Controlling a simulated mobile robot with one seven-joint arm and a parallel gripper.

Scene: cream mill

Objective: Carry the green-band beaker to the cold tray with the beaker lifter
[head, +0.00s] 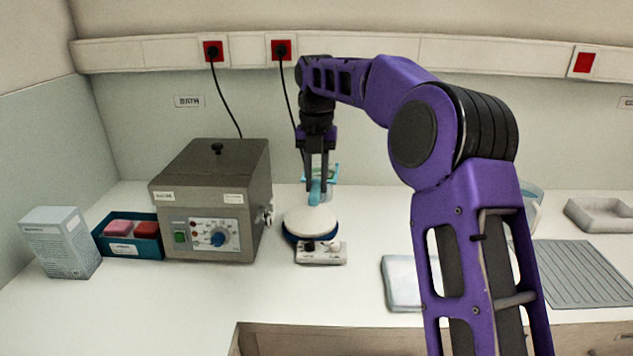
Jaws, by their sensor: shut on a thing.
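My gripper (317,190) points straight down behind a round white-topped device. It is shut on a light-blue tool (315,198), which looks like the beaker lifter. A clear vessel with a greenish tint (329,174) shows just behind the fingers and may be the green-band beaker. The fingers hide much of it, and I cannot tell whether the lifter is around it or whether it is off the bench. A flat pale-blue tray (400,284), possibly the cold tray, lies on the bench at front centre-right, partly hidden by my arm.
The white-topped device (311,224) stands in front of my gripper. A grey water bath (212,200) stands left of it, with a teal rack (128,246) and a carton (60,242) further left. A grey ribbed mat (585,274) and a shallow tray (598,216) lie right.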

